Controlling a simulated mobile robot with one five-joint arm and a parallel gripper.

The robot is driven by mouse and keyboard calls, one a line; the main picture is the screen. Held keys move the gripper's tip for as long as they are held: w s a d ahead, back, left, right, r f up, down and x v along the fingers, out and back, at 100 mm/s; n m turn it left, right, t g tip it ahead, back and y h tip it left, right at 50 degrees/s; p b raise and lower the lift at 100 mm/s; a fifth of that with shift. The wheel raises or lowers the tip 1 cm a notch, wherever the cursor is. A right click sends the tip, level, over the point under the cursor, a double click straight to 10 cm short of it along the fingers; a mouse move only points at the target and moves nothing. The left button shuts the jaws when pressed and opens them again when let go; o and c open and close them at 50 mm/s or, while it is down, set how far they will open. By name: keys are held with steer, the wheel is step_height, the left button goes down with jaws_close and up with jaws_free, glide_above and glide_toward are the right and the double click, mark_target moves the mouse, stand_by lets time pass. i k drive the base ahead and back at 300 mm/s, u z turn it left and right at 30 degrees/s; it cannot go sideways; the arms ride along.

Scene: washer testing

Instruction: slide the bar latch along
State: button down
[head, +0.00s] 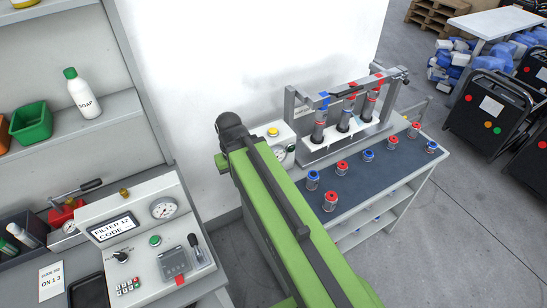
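My green arm (270,200) reaches from the bottom right up to a dark rounded joint (230,125) in the head view. I see no gripper fingers, so whether my gripper is open or shut does not show. A grey metal rack (290,108) stands at the back of the bench, beyond my arm. A thin dark bar (347,92) lies across its upper part, with blue and red pieces beside it. This may be the bar latch, but it is too small to be sure, and its locking position is unclear. Several tubes (319,126) stand upright in the rack.
Several red-topped and blue-topped cylinders (341,168) stand on the bench's dark mat (375,178). A gauge box (277,136) sits left of the rack. A control panel (155,235) and shelving (110,128) stand at left. Floor (480,220) is open at right, before black carts (488,112).

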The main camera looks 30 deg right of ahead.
mark_target(406, 81)
steer(key=z, duration=1.25)
